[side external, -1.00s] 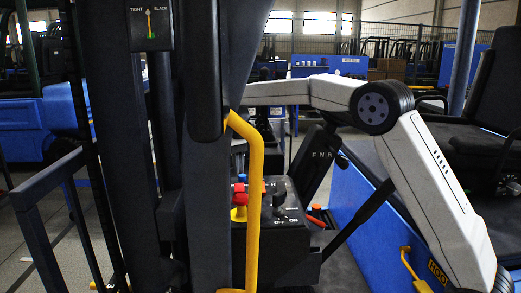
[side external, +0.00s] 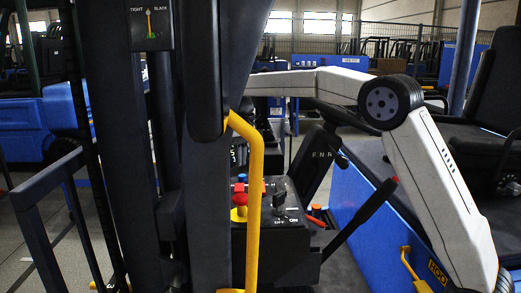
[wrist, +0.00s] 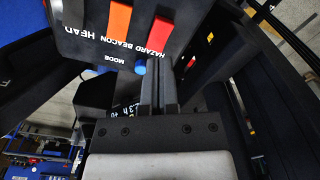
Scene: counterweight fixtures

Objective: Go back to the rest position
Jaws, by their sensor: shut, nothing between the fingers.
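My gripper (wrist: 158,72) shows in the wrist view with its two dark fingers together and nothing between them. The fingers point up the picture toward a dark switch panel (wrist: 95,40) with an orange rocker (wrist: 118,18), a red rocker (wrist: 158,35) and a blue knob (wrist: 140,67). I cannot tell the gap between the fingertips and the panel. In the side view my white arm reaches left from the right edge, and the gripper itself is hidden or lost against dark parts behind the mast.
A control box (side external: 270,240) carries a red mushroom button (side external: 239,200) on yellow and a black switch (side external: 279,200). A yellow grab bar (side external: 255,200) and a dark mast (side external: 207,210) stand in front. A red-tipped lever (side external: 370,208) stands near my forearm.

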